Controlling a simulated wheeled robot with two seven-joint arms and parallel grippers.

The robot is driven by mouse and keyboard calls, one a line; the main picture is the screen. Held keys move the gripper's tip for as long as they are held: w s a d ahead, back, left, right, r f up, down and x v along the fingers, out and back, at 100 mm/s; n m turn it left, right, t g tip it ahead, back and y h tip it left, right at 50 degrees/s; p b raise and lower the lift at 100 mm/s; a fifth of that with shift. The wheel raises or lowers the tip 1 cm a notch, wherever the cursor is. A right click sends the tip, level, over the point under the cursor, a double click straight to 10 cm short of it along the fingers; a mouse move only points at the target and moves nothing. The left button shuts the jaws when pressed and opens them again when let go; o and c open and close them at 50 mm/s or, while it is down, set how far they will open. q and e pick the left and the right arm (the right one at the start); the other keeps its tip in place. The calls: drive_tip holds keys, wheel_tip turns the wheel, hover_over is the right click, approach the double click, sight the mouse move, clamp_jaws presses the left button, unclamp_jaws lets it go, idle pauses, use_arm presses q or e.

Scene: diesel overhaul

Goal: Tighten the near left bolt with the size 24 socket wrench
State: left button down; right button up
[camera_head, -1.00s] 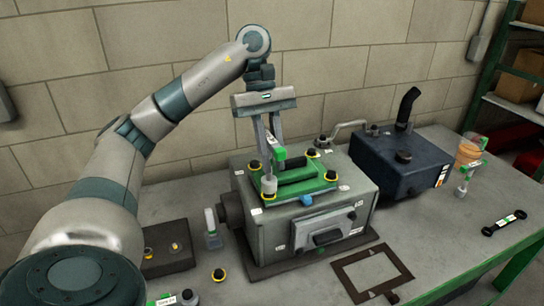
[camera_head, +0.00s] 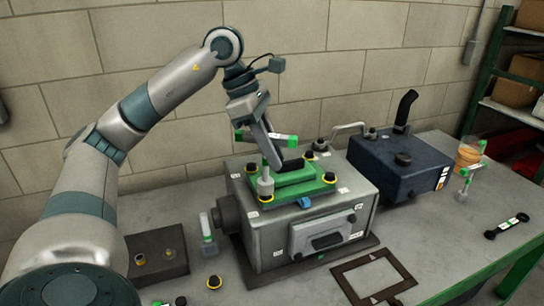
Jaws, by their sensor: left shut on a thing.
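My left gripper (camera_head: 272,152) is shut on the socket wrench, whose green and white handle (camera_head: 282,138) lies roughly level above the green cover. The wrench's grey socket (camera_head: 265,186) stands upright at the near left bolt (camera_head: 266,198), where a yellow ring shows under it; the bolt head is hidden. The green cover (camera_head: 298,190) lies on the grey engine block (camera_head: 270,240). Its other bolts have dark heads and yellow rings: far left (camera_head: 251,168), far right (camera_head: 320,146) and near right (camera_head: 329,178). The size mark on the wrench is too small to read. My right gripper is out of view.
A dark blue tank (camera_head: 395,170) stands right of the block. A jar (camera_head: 468,153), another green-marked tool (camera_head: 465,184), a dark spanner (camera_head: 507,226) and a flat brown frame (camera_head: 345,283) lie farther right or in front. A dark tray (camera_head: 175,265) and a loose bolt (camera_head: 214,282) are left.

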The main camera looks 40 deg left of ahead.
use_arm(q)
drive_tip(key=shift+w+n, duration=0.1)
drive_tip(key=shift+n, duration=0.2)
drive_tip(key=shift+b, duration=0.3)
idle(0.5)
drive_tip(key=shift+f+b, duration=0.7)
drive_tip(key=shift+f, duration=0.05)
drive_tip(key=shift+s, duration=0.2)
